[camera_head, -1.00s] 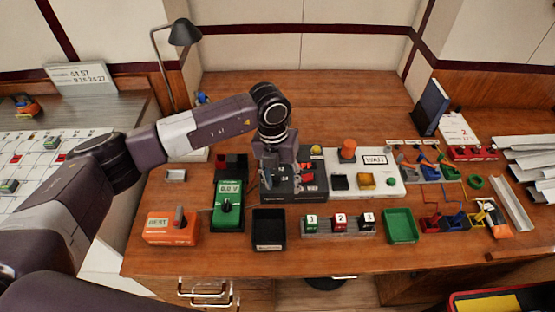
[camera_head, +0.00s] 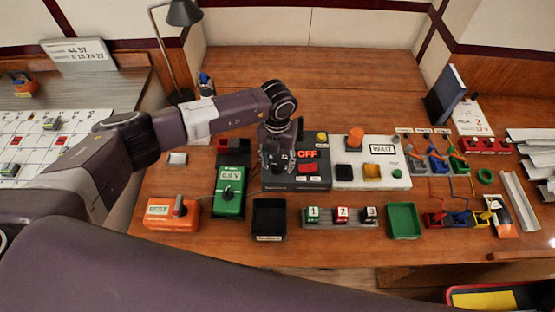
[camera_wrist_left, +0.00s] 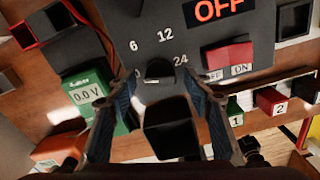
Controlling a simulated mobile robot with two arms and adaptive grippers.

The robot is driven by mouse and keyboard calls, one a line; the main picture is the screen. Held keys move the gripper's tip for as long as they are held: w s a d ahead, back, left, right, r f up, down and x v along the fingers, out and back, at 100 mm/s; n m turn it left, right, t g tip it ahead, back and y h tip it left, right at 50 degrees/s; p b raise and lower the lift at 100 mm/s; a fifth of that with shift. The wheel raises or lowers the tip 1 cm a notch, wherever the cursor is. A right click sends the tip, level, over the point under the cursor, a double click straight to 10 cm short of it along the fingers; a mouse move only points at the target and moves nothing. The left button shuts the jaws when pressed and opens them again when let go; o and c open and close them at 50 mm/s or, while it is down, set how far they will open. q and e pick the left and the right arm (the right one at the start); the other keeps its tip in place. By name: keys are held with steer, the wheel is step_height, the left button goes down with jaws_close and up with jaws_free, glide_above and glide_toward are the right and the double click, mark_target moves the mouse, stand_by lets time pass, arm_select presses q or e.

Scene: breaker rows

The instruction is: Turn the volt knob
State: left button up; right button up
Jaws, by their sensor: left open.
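The volt knob (camera_wrist_left: 159,72) is a small dark knob on a dark grey power supply box (camera_wrist_left: 140,32), with 6, 12 and 24 printed around it. A pale line marks its lower edge in the left wrist view. The box (camera_head: 300,184) also shows in the head view, with a display reading OFF (camera_head: 307,154) and a red switch. My left gripper (camera_wrist_left: 158,84) is open, its fingers on either side of the knob. I cannot tell whether they touch it. In the head view my left gripper (camera_head: 275,168) hides the knob. My right gripper is not in view.
A green meter (camera_head: 230,190) reading 0.0 V stands left of the box. An orange device (camera_head: 171,215) is at the front left. A black tray (camera_head: 269,232) and numbered breakers (camera_head: 340,218) lie in front. A white panel (camera_head: 400,180) is to the right.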

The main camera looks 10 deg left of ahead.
arm_select(q)
steer(key=c, duration=1.2)
steer(key=shift+o, duration=0.2)
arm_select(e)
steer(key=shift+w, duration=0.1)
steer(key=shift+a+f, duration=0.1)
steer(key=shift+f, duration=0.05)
